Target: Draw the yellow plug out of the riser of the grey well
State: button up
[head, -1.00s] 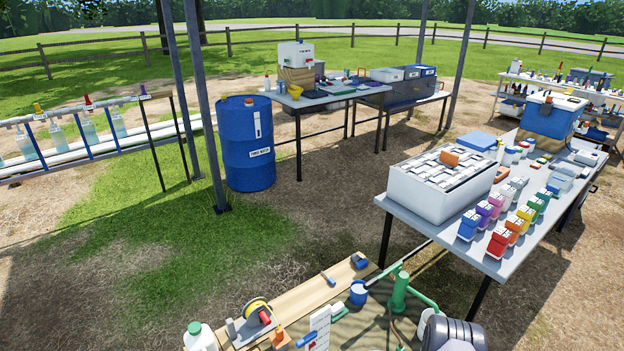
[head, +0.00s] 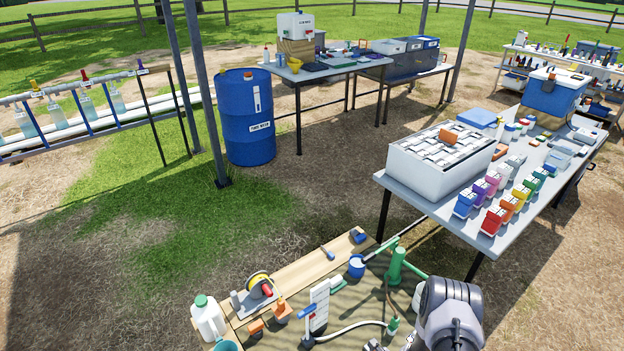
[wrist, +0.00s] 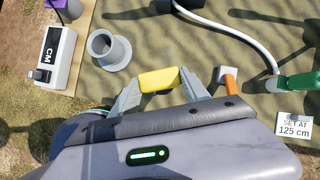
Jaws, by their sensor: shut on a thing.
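My gripper (wrist: 160,88) is shut on the yellow plug (wrist: 160,77) in the wrist view. The plug is a yellow block held between the two grey fingertips. A grey open-topped pipe with a round flange (wrist: 108,50), which looks like the riser of the grey well, stands to the upper left of the plug. Its mouth is open and empty, and the plug is apart from it. In the head view my arm is at the bottom right; the plug and the riser cannot be made out there.
A white box marked CM (wrist: 50,58) stands left of the riser. A green fitting with a white hose (wrist: 298,84) and a "SET AT 125 cm" card (wrist: 294,127) lie to the right. An orange-handled tool (wrist: 229,82) is close to the right finger.

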jog(key=w+a+r+n+g, duration=0.1)
jog(key=a+r+n+g, duration=0.2)
jog(key=r, duration=0.4)
jog(key=w+a+r+n+g, duration=0.1)
jog(key=w+a+r+n, duration=0.15)
jog(key=r+n, duration=0.4)
jog(key=w+a+r+n+g, duration=0.1)
jog(key=a+r+n+g, duration=0.2)
jog(key=r, duration=0.6)
jog(key=s+d+r+n+g+h, duration=0.1)
jog(key=s+d+r+n+h, duration=0.1)
jog(key=r+n, duration=0.4)
jog(key=s+d+r+n+g+h, duration=0.1)
jog(key=s+d+r+n+h, duration=0.2)
jog(key=r, duration=0.9)
jog(key=s+d+n, duration=0.1)
jog(key=d+n, duration=0.1)
jog(key=shift+s+d+r+n+b, duration=0.25)
jog(key=shift+d+r+n+b, duration=0.05)
jog(key=shift+d+n+b, duration=0.1)
